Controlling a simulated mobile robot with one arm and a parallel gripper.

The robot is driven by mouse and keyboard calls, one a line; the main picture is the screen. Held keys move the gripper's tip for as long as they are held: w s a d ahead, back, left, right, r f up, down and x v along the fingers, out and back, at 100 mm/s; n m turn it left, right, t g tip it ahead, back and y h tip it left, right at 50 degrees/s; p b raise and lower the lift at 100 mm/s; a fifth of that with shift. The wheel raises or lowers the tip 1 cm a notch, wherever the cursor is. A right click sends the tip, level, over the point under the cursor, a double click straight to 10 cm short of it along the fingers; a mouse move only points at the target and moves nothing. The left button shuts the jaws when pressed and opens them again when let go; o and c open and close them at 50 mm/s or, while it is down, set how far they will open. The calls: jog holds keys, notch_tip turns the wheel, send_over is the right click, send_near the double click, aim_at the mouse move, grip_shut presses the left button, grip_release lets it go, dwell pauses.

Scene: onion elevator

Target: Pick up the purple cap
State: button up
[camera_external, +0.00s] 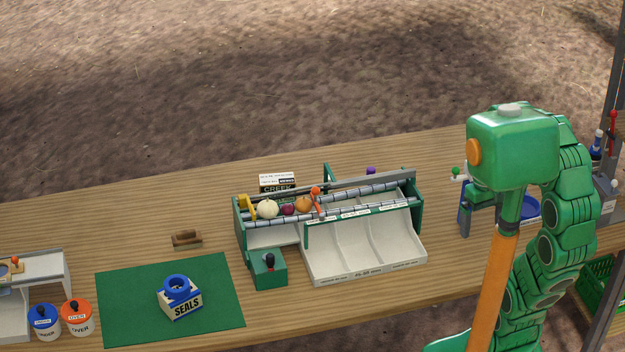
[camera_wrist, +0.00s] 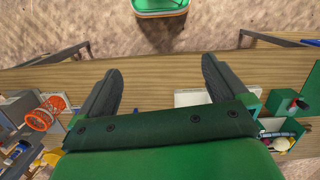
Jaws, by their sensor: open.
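A small purple piece (camera_external: 370,170), which looks like the purple cap, shows just behind the back rail of the onion elevator (camera_external: 365,250) in the external view. Its lower part is hidden by the rail. I cannot make it out in the wrist view. My gripper (camera_wrist: 162,85) has its two dark fingers spread wide in the wrist view, with bare wood and nothing held between them. In the external view my arm stands at the right, well apart from the purple piece, and my fingers cannot be made out there.
Onions lie on the elevator's rollers, including a purple one (camera_external: 288,209). A green control box (camera_external: 268,268) stands in front. A SEALS block (camera_external: 181,300) sits on a green mat (camera_external: 120,290). Blue (camera_external: 43,322) and orange (camera_external: 77,317) tubs stand at left. The back of the table is mostly clear.

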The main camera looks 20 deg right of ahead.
jog(key=s+f+m, duration=0.1)
jog(key=s+f, duration=0.1)
jog(key=s, duration=0.4)
jog(key=shift+f, duration=0.35)
jog(key=c, duration=0.8)
jog(key=shift+r, duration=0.1)
